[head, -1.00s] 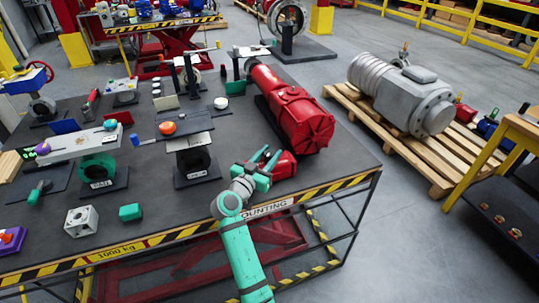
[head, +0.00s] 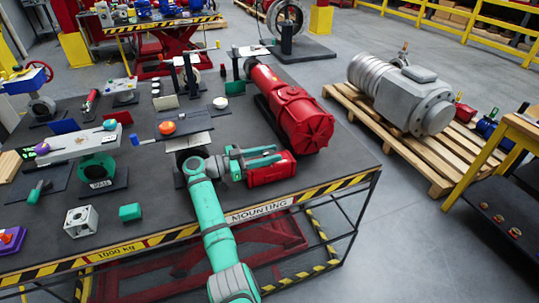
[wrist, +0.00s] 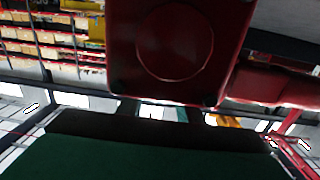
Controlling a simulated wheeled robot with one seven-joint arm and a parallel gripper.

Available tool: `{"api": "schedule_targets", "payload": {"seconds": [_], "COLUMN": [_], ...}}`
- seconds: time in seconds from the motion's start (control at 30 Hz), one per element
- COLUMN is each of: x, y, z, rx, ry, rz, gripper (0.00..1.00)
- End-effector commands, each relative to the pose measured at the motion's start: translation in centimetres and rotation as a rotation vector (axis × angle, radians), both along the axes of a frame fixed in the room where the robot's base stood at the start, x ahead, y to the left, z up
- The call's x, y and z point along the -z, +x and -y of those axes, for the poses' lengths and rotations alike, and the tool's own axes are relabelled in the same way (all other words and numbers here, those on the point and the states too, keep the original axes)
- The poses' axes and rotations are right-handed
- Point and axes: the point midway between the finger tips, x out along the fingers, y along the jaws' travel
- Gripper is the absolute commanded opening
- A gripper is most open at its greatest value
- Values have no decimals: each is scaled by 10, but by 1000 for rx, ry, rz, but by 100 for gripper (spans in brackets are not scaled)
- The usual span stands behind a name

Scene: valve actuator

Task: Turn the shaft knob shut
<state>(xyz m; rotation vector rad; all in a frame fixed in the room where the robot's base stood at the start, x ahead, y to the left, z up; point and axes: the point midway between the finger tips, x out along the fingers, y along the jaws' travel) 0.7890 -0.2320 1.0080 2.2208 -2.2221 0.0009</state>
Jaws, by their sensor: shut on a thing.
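My gripper (head: 272,157) is at the end of the teal arm, its fingers pointing right at the small red actuator (head: 272,173) near the bench's front right edge. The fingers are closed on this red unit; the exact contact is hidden. In the wrist view a red housing (wrist: 220,45) with a round disc fills the upper middle, close above the dark green gripper part. No knob shows clearly at the fingers. An orange knob (head: 167,127) sits on a dark plate left of my gripper, apart from it.
The large red actuator (head: 295,117) lies just behind my gripper. A white knob (head: 220,103), a green ring valve (head: 97,167) and a teal block (head: 130,212) stand on the dark bench (head: 160,225). A grey actuator (head: 407,97) rests on a pallet at right.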

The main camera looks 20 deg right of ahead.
Motion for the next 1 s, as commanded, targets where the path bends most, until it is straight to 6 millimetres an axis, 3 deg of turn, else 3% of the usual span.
{"api": "schedule_targets", "payload": {"seconds": [0.4, 1.0], "x": [0, 1], "y": [0, -1], "z": [0, 1], "rx": [122, 151], "ry": [0, 1], "rz": [-1, -1], "gripper": [10, 10]}}
